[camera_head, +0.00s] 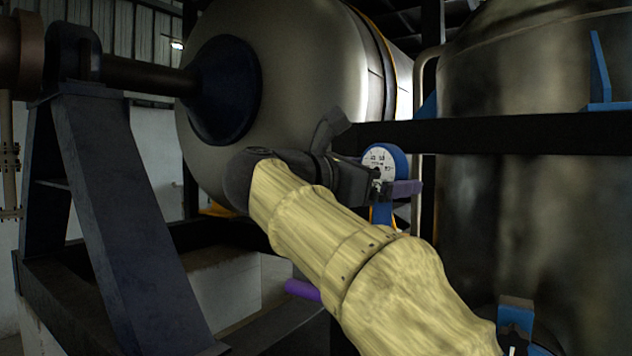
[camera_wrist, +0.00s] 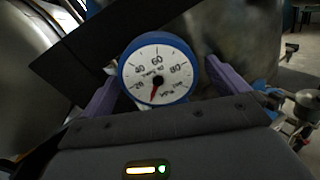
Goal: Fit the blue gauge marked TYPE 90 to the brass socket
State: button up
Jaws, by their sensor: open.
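A round gauge with a blue rim and white dial (camera_wrist: 158,50) sits between the two purple fingers of my gripper (camera_wrist: 164,72) in the wrist view. The fingers stand apart on either side of it, with a visible gap at the right finger. Its red needle points down; a TYPE 90 marking is not legible. In the head view the same gauge (camera_head: 397,158) shows upright beyond my wrist, above a blue upright piece (camera_head: 381,214). One purple finger of my gripper (camera_head: 388,188) shows beside its lower edge. I cannot make out a brass socket in either view.
A dark horizontal beam (camera_head: 500,134) runs behind the gauge to the right. A large metal tank (camera_head: 535,230) stands right, a rounded vessel (camera_head: 300,80) left. A blue bracket (camera_head: 516,312) is at lower right. A dark blue stand (camera_head: 120,210) is at left.

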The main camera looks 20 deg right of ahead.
jog(key=b+v, duration=0.1)
jog(key=v, duration=1.4)
jog(key=shift+r, duration=0.1)
dwell(0.6)
